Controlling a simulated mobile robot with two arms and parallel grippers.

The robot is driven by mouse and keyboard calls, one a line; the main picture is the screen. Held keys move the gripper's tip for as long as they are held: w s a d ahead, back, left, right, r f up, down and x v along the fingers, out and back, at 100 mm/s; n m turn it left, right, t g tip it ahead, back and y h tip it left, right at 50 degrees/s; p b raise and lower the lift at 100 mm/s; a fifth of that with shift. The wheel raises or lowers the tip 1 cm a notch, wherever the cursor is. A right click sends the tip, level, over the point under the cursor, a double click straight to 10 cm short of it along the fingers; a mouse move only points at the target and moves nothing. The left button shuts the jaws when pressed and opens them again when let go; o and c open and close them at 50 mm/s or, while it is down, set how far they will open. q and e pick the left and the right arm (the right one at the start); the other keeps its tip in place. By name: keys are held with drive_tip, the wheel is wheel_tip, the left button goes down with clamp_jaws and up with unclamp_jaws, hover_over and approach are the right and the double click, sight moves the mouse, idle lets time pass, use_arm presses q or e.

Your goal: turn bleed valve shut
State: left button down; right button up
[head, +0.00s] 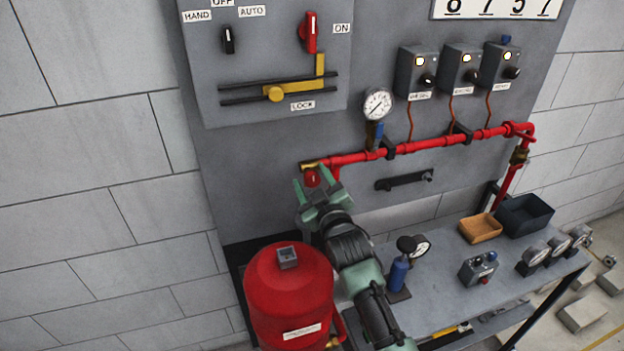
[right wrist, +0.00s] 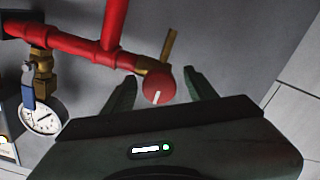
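The bleed valve has a round red knob (head: 312,178) with a white mark, on a brass fitting (head: 310,165) at the left end of the red pipe. In the right wrist view the red knob (right wrist: 159,86) lies between the fingertips, with a brass stub beside it. My right gripper (head: 312,186) is open, its green fingers on either side of the knob. It also shows in the right wrist view (right wrist: 158,84), with gaps between the fingers and the knob. My left gripper is not in view.
The red pipe (head: 430,142) runs along the grey panel, with a pressure gauge (head: 377,104) above it. A red tank (head: 289,295) stands below, close to my right arm. A bench (head: 440,290) at right holds gauges, a blue-bodied pump and bins.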

sight(313, 183)
drive_tip(key=shift+s, duration=0.1)
drive_tip(key=b+v, duration=0.1)
drive_tip(key=v, duration=0.6)
drive_tip(key=shift+s+b, duration=0.25)
drive_tip(key=shift+b, duration=0.1)
drive_tip(key=shift+d+r, duration=0.1)
